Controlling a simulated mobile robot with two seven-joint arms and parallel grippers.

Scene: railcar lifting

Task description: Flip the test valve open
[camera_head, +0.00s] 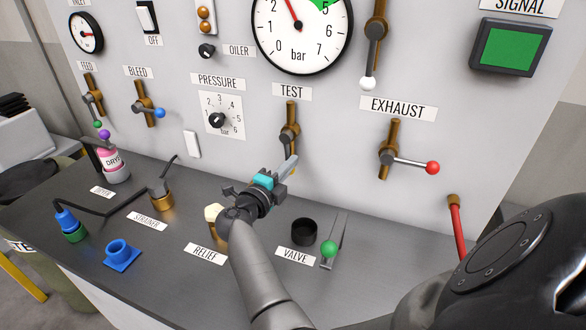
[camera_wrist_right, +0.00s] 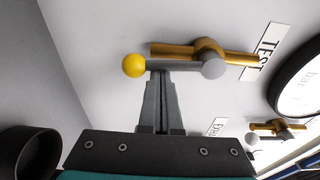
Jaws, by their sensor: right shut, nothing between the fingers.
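The test valve (camera_head: 289,134) is on the panel under the TEST label (camera_head: 292,92), with a brass pipe and a grey hub. In the right wrist view its grey lever (camera_wrist_right: 180,66) runs from the hub (camera_wrist_right: 213,68) to a yellow ball (camera_wrist_right: 134,66), roughly along the brass pipe (camera_wrist_right: 205,48), away from the label. My right gripper (camera_head: 292,161) is shut and empty just below the valve. In the wrist view its fingertips (camera_wrist_right: 160,76) are at the lever beside the ball; contact is not certain. The ball is not visible in the head view. My left gripper is not in view.
To the right, the exhaust valve (camera_head: 393,156) has a lever ending in a red ball (camera_head: 432,168). The pressure dial (camera_head: 218,118) is to the left. On the bench below are a black cup (camera_head: 304,232), a green-ball lever (camera_head: 329,249) and the relief fitting (camera_head: 213,213).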

